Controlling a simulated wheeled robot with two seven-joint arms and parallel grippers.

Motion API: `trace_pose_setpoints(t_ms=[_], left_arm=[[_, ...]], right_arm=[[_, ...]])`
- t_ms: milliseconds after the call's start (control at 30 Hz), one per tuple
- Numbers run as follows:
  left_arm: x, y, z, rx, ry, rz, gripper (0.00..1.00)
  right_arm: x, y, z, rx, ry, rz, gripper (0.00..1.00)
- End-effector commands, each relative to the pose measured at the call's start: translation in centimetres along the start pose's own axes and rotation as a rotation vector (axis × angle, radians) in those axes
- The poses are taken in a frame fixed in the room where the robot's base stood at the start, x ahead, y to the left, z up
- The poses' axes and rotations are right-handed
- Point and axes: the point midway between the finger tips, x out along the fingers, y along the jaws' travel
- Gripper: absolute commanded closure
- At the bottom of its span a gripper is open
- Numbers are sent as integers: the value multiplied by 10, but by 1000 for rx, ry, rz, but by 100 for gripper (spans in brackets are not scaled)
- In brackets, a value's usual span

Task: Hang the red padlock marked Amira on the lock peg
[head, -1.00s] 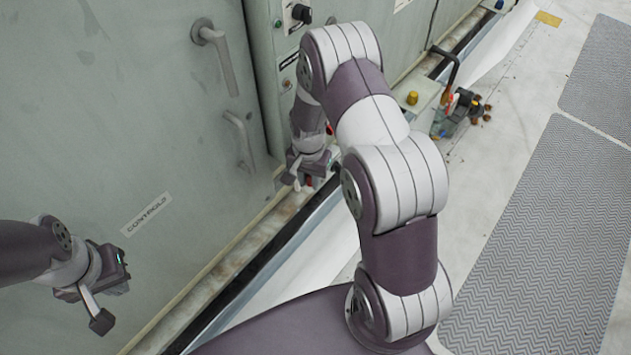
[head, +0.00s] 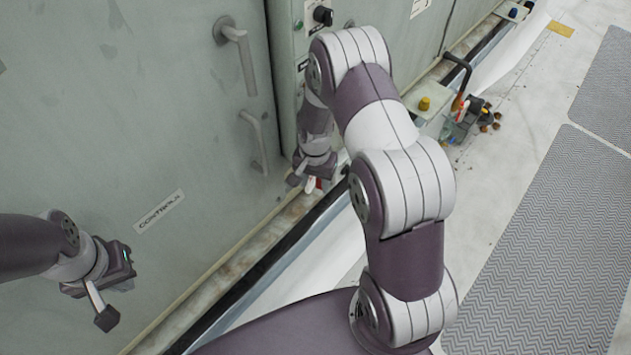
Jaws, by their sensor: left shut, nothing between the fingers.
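My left gripper (head: 106,317) is at the lower left in front of the grey-green panel. It is shut and empty. My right gripper (head: 306,183) points down beside the cabinet's lower edge, partly behind my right arm. A small red and white thing (head: 318,185) shows at its fingers. It may be the red padlock, but no name can be read. The fingers are too small and covered to tell whether they grip it. I cannot make out the lock peg.
The panel has a CONTROLS label (head: 160,211) and two handles, the upper one (head: 238,50) larger. A black rotary knob (head: 323,16) is above my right wrist. Grey mats (head: 545,240) cover the floor.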

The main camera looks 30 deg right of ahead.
Motion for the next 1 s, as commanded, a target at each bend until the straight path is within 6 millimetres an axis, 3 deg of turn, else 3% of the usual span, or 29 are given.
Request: trace_pose_setpoints(t_ms=[33,267,733,1000], left_arm=[[0,0,0,0,0,0,100],[5,0,1,0,0,0,100],[28,0,3,0,0,0,100],[30,0,4,0,0,0,100]], right_arm=[[-5,-5,-8,0,22,-16,46],[-20,-5,-9,0,27,-18,46],[-111,-4,4,-1,16,-8,46],[-131,-4,7,-1,12,-4,46]])
